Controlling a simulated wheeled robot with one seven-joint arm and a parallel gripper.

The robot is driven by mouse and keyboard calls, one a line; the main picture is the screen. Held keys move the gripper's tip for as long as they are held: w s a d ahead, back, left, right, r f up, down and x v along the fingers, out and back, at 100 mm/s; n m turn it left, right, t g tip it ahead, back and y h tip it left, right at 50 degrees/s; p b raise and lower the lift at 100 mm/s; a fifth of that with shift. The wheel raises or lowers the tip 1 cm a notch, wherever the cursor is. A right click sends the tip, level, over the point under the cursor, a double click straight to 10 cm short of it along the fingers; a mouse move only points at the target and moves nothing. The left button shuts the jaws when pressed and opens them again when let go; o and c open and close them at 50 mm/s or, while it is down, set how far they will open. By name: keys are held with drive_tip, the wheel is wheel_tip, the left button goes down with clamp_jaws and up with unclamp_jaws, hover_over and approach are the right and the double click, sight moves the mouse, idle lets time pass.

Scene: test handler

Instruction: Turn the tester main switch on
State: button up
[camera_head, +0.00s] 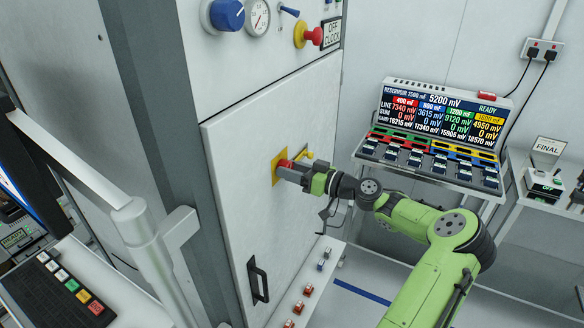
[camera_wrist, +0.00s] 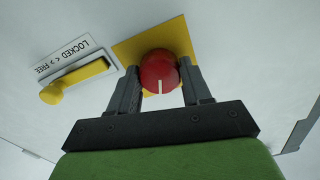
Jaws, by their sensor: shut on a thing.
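The main switch appears to be the red rotary knob (camera_wrist: 158,68) on a yellow square plate (camera_wrist: 187,32). A white line marks the knob's face and runs toward the gripper side in the wrist view. My gripper (camera_wrist: 160,76) has one finger on each side of the knob and is shut on it. In the head view, my gripper (camera_head: 288,170) reaches the cabinet door from the right. It covers most of the red knob (camera_head: 283,163) there, so its marking is hidden. The yellow plate (camera_head: 276,170) shows behind it. No on/off lettering is readable by the knob.
A yellow latch lever (camera_wrist: 75,80) beside the plate has a LOCKED/FREE label (camera_wrist: 72,60). A black door handle (camera_head: 258,280) is below. A blue knob (camera_head: 226,14), gauge (camera_head: 257,17) and red button (camera_head: 315,36) sit above. A display console (camera_head: 440,120) stands to the right.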

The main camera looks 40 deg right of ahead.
drive_tip(key=shift+m+p, duration=4.1)
drive_tip(key=shift+m, duration=2.8)
drive_tip(key=o, duration=1.1)
drive_tip(key=shift+c, duration=0.2)
drive_tip(key=b+v, duration=0.1)
drive_tip(key=v, duration=1.4)
drive_tip(key=shift+s+b, duration=0.3)
drive_tip(key=shift+s, duration=0.1)
